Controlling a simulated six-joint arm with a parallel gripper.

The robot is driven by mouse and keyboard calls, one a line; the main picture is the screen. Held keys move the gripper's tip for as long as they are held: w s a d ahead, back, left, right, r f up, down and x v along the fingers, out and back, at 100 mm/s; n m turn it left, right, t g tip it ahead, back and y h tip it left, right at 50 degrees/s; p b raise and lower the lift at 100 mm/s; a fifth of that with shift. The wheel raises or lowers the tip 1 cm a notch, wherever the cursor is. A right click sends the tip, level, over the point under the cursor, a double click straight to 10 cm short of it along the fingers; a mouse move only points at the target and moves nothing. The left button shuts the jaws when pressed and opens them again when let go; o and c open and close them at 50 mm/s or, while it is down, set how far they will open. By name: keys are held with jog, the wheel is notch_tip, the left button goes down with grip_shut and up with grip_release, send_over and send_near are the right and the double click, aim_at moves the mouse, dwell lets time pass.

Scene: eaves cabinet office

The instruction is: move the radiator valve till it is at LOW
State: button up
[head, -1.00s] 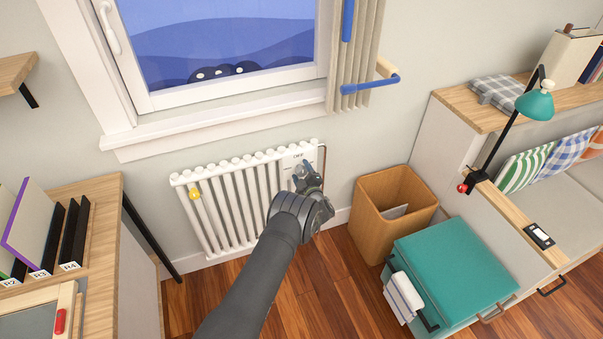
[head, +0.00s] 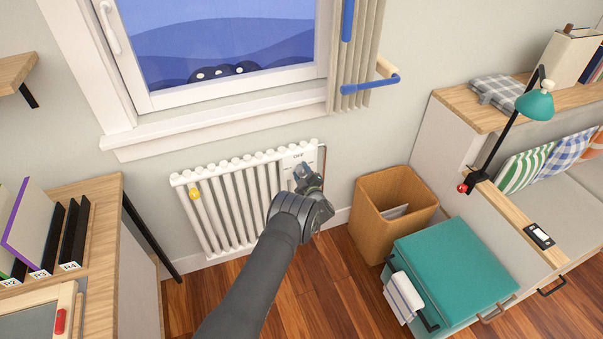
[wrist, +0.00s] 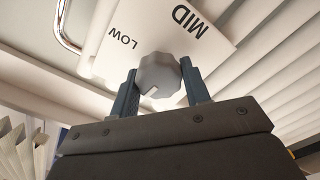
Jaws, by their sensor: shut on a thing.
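The radiator valve is a grey, many-sided knob (wrist: 160,76) in the wrist view, in front of a white plate (wrist: 103,60). The plate carries the labels LOW and MID, both tilted in the picture, LOW left of the knob and MID above right. A small dark notch shows on the knob's lower face; I cannot tell which label the valve is set to. My gripper (wrist: 159,82) is shut on the knob, one dark finger on each side. In the head view my gripper (head: 306,177) is at the radiator's right end, hiding the knob, below the OFF label.
The white radiator (head: 232,200) stands under the window. A brown bin (head: 375,230) and a teal-topped box (head: 450,265) stand to its right. A desk (head: 95,205) is at the left. Wooden floor is open between desk and bin.

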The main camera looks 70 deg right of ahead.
jog(key=m, duration=0.8)
jog(key=shift+s+d+m, duration=0.1)
jog(key=shift+m, duration=0.3)
jog(key=m, duration=0.4)
jog(key=shift+d+m, duration=0.1)
jog(key=shift+m, duration=1.7)
jog(key=o, duration=1)
jog(key=shift+s, duration=0.1)
jog(key=v, duration=1.7)
